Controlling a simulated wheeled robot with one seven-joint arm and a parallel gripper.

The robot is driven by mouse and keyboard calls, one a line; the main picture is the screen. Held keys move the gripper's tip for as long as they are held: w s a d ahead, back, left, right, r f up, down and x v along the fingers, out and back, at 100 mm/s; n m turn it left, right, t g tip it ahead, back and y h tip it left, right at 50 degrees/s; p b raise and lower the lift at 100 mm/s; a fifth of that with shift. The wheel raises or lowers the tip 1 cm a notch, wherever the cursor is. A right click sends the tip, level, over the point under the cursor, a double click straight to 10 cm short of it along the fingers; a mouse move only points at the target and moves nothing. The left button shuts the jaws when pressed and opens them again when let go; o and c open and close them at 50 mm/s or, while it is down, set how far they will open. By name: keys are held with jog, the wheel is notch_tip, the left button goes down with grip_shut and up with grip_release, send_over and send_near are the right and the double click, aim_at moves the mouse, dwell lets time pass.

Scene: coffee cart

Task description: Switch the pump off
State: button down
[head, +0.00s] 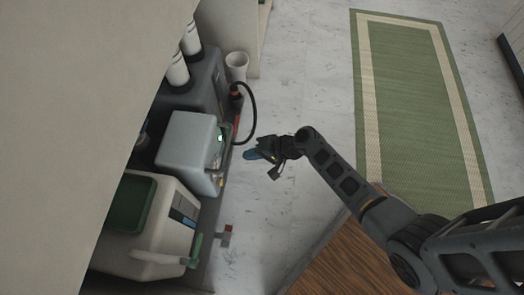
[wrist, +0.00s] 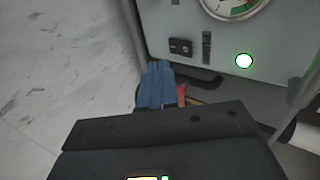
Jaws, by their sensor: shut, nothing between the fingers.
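A grey box-shaped unit (head: 182,140) stands on the cart in the head view, and I take it for the pump. A round gauge (wrist: 229,6) is cut off at the top. The switch's position is too small to tell. My gripper (head: 252,155) is right of the unit, apart from it in the head view. Its blue fingers (wrist: 156,70) are shut and empty, just below and left of the switch in the wrist view.
A cream machine (head: 140,230) with a green handle stands nearer on the cart. A black hose (head: 253,110) loops out behind. A small red-topped part (head: 226,229) juts from the cart's edge. A beige wall covers the left. The floor around my gripper is clear.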

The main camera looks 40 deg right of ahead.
jog(key=w+a, duration=0.2)
jog(key=w, duration=0.1)
jog(key=w+a+b, duration=0.1)
jog(key=shift+w+a+f, duration=0.15)
jog(key=shift+w+f, duration=0.1)
jog(key=shift+f, duration=0.15)
jog(key=shift+w+a+p, duration=0.15)
jog(key=shift+p, duration=0.4)
jog(key=shift+r, duration=0.15)
